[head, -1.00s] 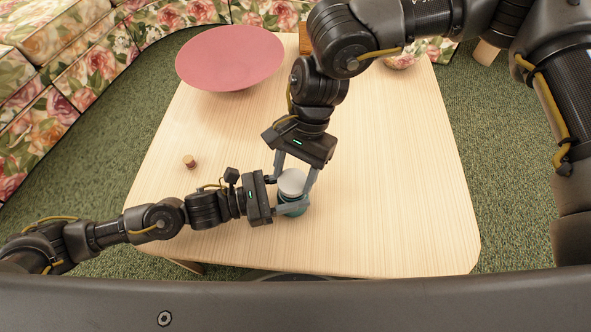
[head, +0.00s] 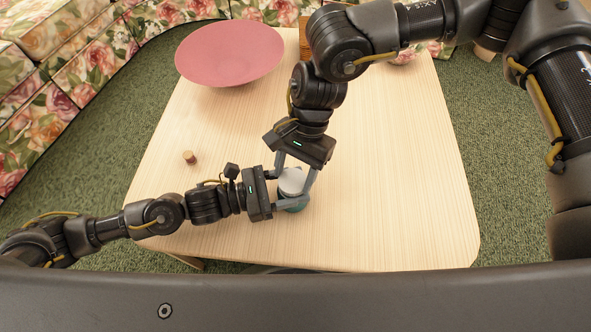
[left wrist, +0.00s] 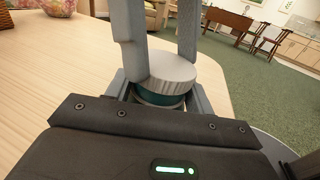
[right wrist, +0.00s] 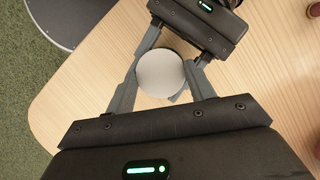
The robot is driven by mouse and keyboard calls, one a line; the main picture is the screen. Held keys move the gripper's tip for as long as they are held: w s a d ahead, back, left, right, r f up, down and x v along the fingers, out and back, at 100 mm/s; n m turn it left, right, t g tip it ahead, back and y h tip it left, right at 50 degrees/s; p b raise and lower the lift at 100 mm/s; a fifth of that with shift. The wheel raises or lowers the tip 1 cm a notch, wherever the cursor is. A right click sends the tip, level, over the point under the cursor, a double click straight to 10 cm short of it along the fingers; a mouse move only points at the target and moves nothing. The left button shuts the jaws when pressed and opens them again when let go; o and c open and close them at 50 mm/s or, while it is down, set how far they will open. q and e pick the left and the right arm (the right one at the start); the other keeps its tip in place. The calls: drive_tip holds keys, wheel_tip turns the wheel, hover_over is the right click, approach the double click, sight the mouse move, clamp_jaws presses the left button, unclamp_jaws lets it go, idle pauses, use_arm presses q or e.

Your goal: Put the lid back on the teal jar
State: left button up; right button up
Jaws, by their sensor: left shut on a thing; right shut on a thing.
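The teal jar (head: 294,209) stands upright near the front of the wooden table (head: 400,190). My left gripper (head: 290,200) is shut around it from the left; in the left wrist view a teal band of the jar (left wrist: 162,98) shows between the fingers. The pale grey ridged lid (head: 291,181) is directly over the jar's mouth and looks level and centred in the left wrist view (left wrist: 165,69). My right gripper (head: 293,184) is shut on the lid from above. The right wrist view shows the lid's round top (right wrist: 160,73). Whether the lid is fully seated is hidden.
A wide pink bowl (head: 230,52) stands at the back left of the table. A small cork-like piece (head: 189,157) lies left of the jar. A floral bowl (head: 402,58) is at the back right.

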drive_tip(key=shift+f, duration=0.3)
